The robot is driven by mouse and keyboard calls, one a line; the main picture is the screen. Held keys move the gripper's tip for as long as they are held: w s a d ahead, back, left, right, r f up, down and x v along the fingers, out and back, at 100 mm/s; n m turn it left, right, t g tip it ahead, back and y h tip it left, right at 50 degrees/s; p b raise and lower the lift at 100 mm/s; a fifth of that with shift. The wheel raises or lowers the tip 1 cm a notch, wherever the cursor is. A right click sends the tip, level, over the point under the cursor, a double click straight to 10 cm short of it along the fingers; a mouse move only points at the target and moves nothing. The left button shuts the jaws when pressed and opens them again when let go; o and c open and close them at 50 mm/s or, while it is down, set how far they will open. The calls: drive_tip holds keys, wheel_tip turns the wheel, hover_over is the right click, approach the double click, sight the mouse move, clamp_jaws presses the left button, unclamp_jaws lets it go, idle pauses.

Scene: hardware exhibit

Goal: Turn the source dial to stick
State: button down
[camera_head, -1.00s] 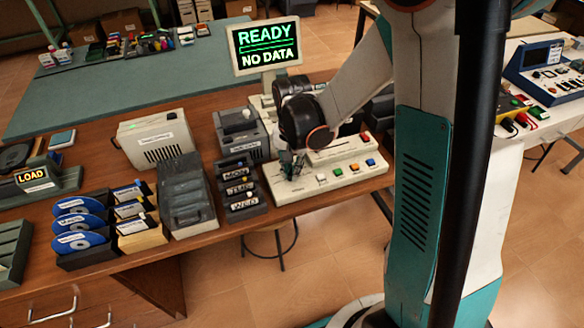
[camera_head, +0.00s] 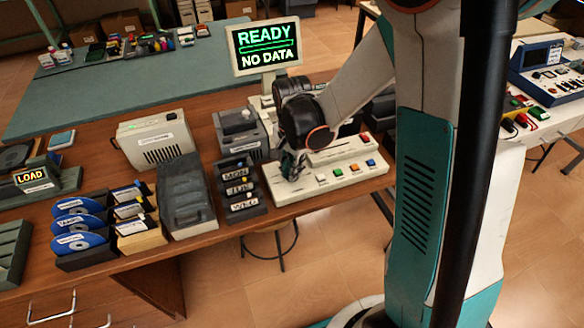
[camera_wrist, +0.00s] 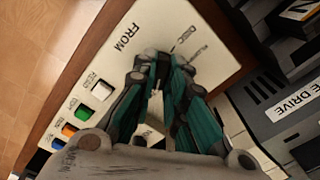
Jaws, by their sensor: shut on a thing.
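The cream control panel (camera_head: 345,180) with coloured buttons stands at the desk's front right. In the wrist view its face (camera_wrist: 140,30) reads "FROM", with "DISC" and a second, blurred label beyond the fingertips. My gripper (camera_head: 291,172) is down at the panel's left end. In the wrist view its teal fingers (camera_wrist: 163,62) are closed around the source dial, beside these labels. The fingers hide most of the dial, so I cannot read its pointing. The monitor (camera_head: 264,46) shows "READY" and "NO DATA".
White, green, orange and blue buttons (camera_wrist: 84,111) lie along the panel beside my gripper. A grey drive unit (camera_head: 241,130) stands close behind to the left, with a stack of day-labelled dark trays (camera_head: 238,187) left of the panel. Open floor lies before the desk.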

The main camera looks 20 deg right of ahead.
drive_tip(key=c, duration=1.6)
unclamp_jaws()
wheel_tip(320, 180, up, 12)
drive_tip(key=s+r+n+t, duration=0.3)
drive_tip(key=s+n, duration=0.3)
drive_tip(key=s, duration=0.1)
drive_tip(key=s+r+n+t, duration=0.4)
drive_tip(key=s+n, duration=0.2)
drive_tip(key=s, duration=0.2)
drive_tip(key=shift+r, duration=0.3)
